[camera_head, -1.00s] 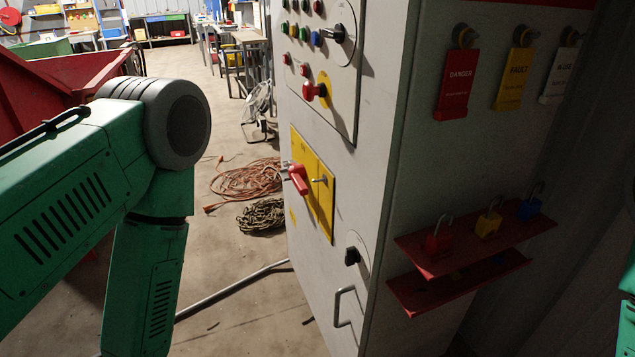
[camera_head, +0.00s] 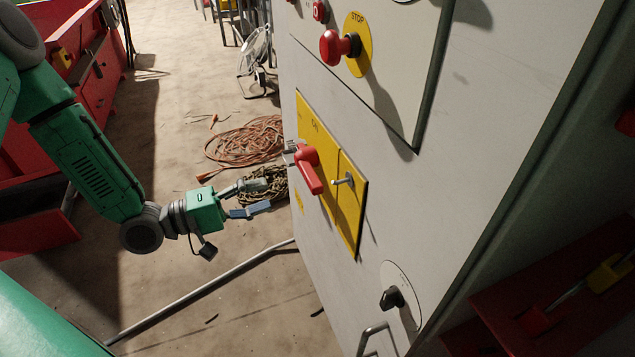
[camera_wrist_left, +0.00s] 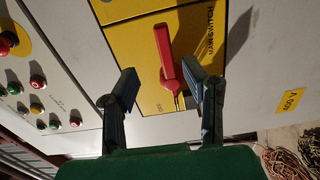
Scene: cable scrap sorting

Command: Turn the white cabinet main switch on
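The white cabinet (camera_head: 450,160) fills the right half of the head view. Its main switch is a red handle (camera_head: 312,172) on a yellow plate (camera_head: 350,215). The handle slants down and right, away from a mark at the plate's top that seems to read ON. My left gripper (camera_head: 264,197) is open and empty, left of the handle and apart from it. In the left wrist view the red handle (camera_wrist_left: 170,55) shows between the two spread fingers (camera_wrist_left: 170,88), beyond their tips. My right gripper is out of view.
A red stop knob (camera_head: 336,47) sticks out above the switch. A small metal toggle (camera_head: 345,181) is right of the handle; a black knob (camera_head: 391,298) and a door handle (camera_head: 374,340) are below. Cable coils (camera_head: 245,142) and a pipe (camera_head: 200,291) lie on the floor.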

